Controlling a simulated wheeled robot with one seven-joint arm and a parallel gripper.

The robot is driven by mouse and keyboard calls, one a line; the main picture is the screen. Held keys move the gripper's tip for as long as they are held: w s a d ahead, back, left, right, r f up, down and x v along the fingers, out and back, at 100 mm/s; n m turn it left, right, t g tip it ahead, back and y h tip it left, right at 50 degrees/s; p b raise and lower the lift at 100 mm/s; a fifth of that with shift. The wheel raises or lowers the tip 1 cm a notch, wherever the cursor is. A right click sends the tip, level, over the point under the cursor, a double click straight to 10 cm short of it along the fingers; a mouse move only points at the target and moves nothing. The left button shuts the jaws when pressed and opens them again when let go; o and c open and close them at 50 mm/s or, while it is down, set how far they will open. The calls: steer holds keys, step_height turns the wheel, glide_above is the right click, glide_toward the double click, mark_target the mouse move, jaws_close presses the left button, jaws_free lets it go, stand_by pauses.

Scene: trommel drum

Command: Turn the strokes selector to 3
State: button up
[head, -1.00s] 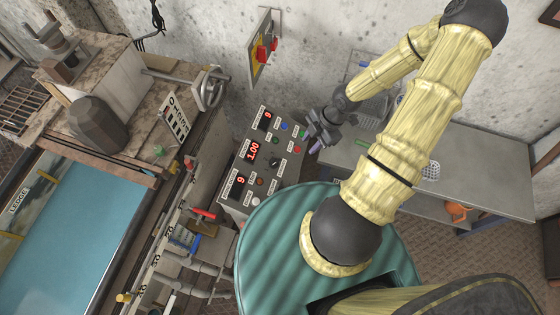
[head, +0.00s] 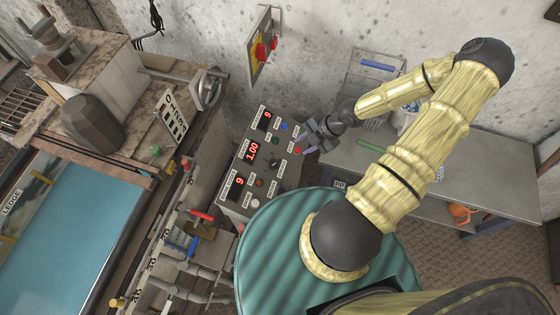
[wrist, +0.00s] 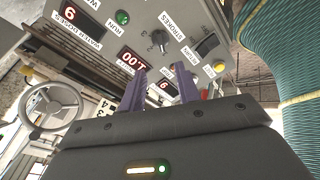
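The strokes selector is a small dark knob (wrist: 160,38) beside the STROKES label on the grey control panel (wrist: 205,17) in the wrist view. In the head view the knob (head: 274,161) sits on the right half of the panel (head: 232,199). Which number it points to is too small to read. My gripper (wrist: 161,82) has two purple fingers spread apart with nothing between them. The knob lies beyond the fingertips, apart from them. In the head view my gripper (head: 302,138) hovers at the panel's upper right edge, above and right of the knob.
The panel carries red number displays (head: 252,151), a green button (wrist: 122,17) and other buttons around the knob. A yellow and red switch (head: 262,50) is on the wall. A grey table (head: 485,175) stands right. A ribbed teal surface (wrist: 285,55) is at the wrist view's right.

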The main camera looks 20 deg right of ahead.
mark_target(278, 161)
steer(key=b+x, duration=1)
steer(key=x, duration=0.5)
steer(key=shift+a, duration=0.15)
jaws_close()
